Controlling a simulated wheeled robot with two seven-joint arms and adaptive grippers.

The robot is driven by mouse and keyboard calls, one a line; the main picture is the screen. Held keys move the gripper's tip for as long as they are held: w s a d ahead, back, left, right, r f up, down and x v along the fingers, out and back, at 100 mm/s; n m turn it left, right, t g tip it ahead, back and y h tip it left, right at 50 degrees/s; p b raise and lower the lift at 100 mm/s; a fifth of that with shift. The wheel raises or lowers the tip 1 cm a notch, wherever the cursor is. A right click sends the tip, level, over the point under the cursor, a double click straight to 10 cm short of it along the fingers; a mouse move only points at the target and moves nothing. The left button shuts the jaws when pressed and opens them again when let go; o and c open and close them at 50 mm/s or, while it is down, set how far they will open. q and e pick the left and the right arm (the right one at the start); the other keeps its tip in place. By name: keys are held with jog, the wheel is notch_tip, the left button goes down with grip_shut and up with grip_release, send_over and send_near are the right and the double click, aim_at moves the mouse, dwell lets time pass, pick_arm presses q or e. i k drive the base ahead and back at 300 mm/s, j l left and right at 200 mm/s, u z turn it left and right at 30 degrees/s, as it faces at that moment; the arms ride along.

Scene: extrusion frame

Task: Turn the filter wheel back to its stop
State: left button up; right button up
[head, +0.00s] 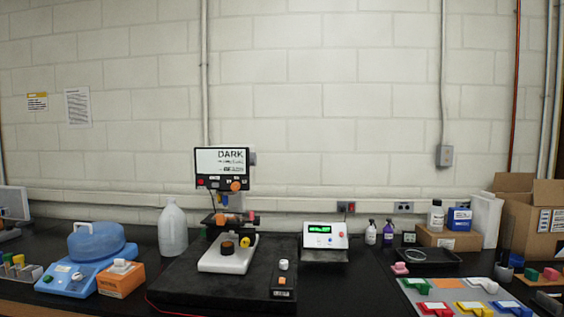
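A bench instrument with a white base (226,260) stands on a black board (180,288) near the middle of the bench. A dark round knob with a brownish top (228,248) sits on the base, with a small yellow part (245,240) beside it. Above are orange, black and reddish parts (232,219). Which of these is the filter wheel, and how far it is turned, is too small to tell. A display (221,168) reading "DARK" stands above, with an orange knob at its lower edge. Neither of my grippers is in view.
A white box with a green screen (325,235) stands right of the instrument, and a small black control box (284,280) in front. A clear jug (172,228) and a blue device (88,262) stand left. Coloured blocks (470,306) and cardboard boxes (530,215) are right.

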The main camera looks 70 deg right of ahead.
aim_at(253, 157)
jog(key=z, duration=2.15)
